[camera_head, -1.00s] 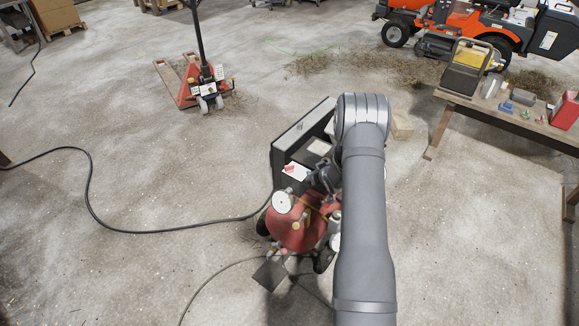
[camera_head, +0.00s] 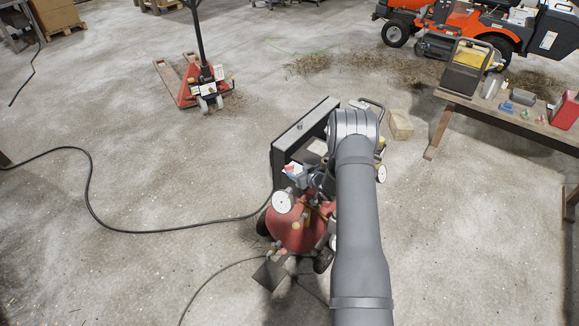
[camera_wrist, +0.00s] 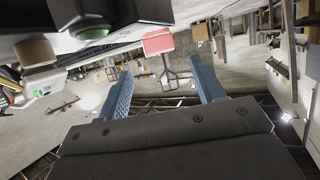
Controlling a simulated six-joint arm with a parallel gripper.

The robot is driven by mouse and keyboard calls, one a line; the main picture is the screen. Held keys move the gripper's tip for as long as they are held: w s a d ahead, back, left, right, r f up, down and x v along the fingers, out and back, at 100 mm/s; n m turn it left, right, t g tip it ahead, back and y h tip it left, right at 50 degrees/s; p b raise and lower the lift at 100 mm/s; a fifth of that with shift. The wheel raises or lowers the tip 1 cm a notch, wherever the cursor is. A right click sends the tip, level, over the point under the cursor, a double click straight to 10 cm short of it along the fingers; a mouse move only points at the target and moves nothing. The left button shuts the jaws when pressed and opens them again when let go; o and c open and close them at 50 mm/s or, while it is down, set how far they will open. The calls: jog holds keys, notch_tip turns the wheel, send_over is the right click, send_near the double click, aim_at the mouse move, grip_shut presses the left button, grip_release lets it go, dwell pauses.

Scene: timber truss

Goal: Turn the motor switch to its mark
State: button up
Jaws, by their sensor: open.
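The red compressor (camera_head: 296,238) stands on the floor in the middle of the head view, with a dark box-shaped unit (camera_head: 285,150) behind its tank. My gripper (camera_wrist: 160,66) is open, its blue fingers apart with nothing held between them. In the head view my arm covers the compressor's right side, and the fingers are too small to make out clearly. I cannot clearly identify the motor switch or its mark. In the wrist view a pale red flat piece (camera_wrist: 158,43) shows beyond the fingertips. A green dome (camera_wrist: 93,31) on a dark body is at upper left.
A black cable (camera_head: 88,190) runs over the floor at left. A pallet truck (camera_head: 205,85) stands behind, a workbench (camera_head: 510,118) with tools at right, and an orange mower (camera_head: 460,20) at the back right. The floor left of the compressor is otherwise open.

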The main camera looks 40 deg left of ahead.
aim_at(290, 166)
jog(key=x, duration=0.7)
jog(key=shift+w+a+f, duration=0.1)
jog(key=shift+w+a, duration=0.05)
jog(key=shift+a, duration=0.2)
jog(key=shift+c, duration=0.4)
jog(key=c, duration=0.9)
jog(key=shift+o, duration=0.2)
jog(key=o, duration=0.9)
jog(key=shift+o, duration=0.2)
